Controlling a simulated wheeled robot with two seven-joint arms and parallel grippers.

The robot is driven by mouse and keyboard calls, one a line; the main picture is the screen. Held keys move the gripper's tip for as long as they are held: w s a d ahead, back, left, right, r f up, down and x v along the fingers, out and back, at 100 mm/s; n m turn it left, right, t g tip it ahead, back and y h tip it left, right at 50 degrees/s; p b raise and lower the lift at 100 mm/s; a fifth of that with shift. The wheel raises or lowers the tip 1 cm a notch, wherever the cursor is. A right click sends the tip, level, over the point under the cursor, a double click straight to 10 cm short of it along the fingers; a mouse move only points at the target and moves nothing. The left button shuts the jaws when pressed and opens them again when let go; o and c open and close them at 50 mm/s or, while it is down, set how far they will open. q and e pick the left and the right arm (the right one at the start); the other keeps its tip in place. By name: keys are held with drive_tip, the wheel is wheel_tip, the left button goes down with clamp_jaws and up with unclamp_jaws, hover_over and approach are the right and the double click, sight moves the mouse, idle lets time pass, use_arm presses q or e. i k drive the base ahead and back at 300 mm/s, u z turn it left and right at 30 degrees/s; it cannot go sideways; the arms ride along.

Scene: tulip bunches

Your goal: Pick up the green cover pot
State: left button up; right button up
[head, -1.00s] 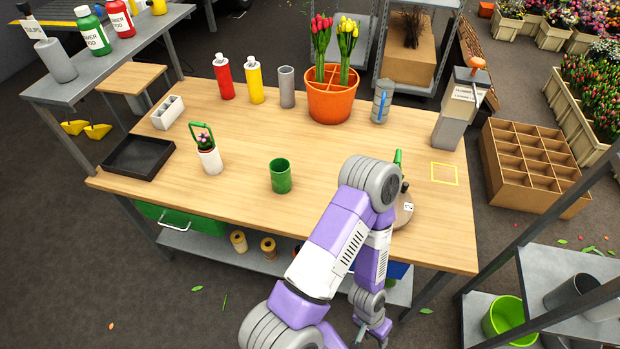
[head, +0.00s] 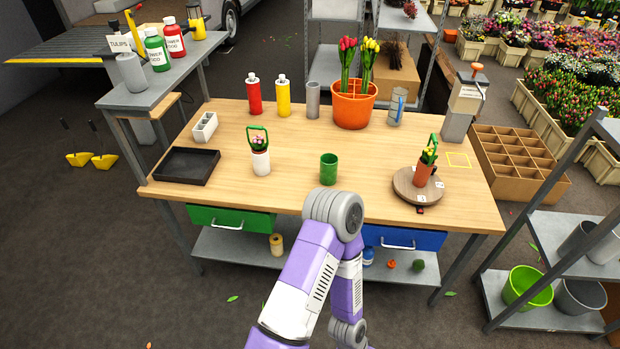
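The green cover pot (head: 329,170) stands upright on the wooden workbench (head: 290,150), near the middle of its front half. It looks empty and nothing touches it. One of my arms rises from the bottom of the head view, its elbow just in front of the bench's front edge and below the pot in the picture. Its forearm bends back down, and its gripper is out of view. My other gripper is not in view either.
A white pot with a pink flower (head: 261,158) stands left of the green pot; a black tray (head: 188,166) lies farther left. A round turntable (head: 418,188) bears a potted plant at right. An orange pot of tulips (head: 353,107) stands behind. Bench around the green pot is clear.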

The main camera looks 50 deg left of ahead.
sight(328, 161)
drive_tip(key=u, duration=1.7)
